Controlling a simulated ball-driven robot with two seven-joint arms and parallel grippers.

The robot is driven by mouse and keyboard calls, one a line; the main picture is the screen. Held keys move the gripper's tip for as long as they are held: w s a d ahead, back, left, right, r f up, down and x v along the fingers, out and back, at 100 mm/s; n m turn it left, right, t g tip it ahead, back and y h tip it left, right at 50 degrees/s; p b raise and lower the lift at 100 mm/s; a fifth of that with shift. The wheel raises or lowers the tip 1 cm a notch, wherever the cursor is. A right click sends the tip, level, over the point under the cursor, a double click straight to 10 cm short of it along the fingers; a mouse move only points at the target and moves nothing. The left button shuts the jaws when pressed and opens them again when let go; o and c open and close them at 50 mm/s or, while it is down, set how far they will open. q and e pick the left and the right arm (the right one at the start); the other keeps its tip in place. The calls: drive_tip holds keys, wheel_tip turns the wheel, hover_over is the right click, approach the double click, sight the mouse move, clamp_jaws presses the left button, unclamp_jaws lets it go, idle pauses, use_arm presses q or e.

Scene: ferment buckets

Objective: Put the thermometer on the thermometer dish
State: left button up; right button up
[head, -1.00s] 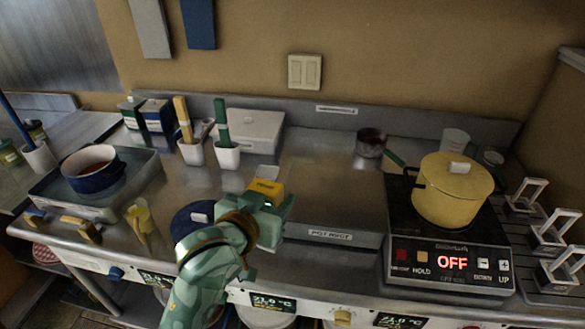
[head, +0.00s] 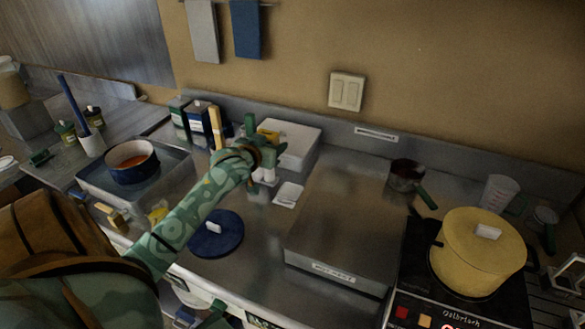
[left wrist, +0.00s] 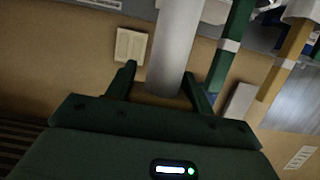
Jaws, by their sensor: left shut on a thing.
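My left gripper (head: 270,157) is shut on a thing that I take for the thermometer. Its yellow part (head: 268,136) shows just above the gripper in the head view. In the left wrist view a grey cylindrical part (left wrist: 176,40) stands between the two fingers (left wrist: 160,78). The gripper is over the back of the steel counter. A small flat white dish (head: 288,195), likely the thermometer dish, lies on the counter just below and right of the gripper. Its top looks bare.
Beside the gripper stand a green handle (head: 250,124) and a wooden handle (head: 215,128). A white box (head: 296,136) is behind it. A blue lid (head: 215,236) lies in front, a raised steel plate (head: 340,225) to the right. A yellow pot (head: 482,255) stands far right.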

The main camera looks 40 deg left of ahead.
use_arm(q)
drive_tip(key=w+f+b, duration=0.5)
drive_tip(key=w+f, duration=0.5)
drive_tip(key=f, duration=0.1)
drive_tip(key=shift+a+f, duration=0.15)
drive_tip(key=shift+a, duration=0.1)
drive_tip(key=o, duration=1.5)
drive_tip(key=shift+f, duration=0.1)
drive_tip(key=shift+c, duration=0.2)
drive_tip(key=p+v, duration=0.4)
drive_tip(key=v, duration=0.8)
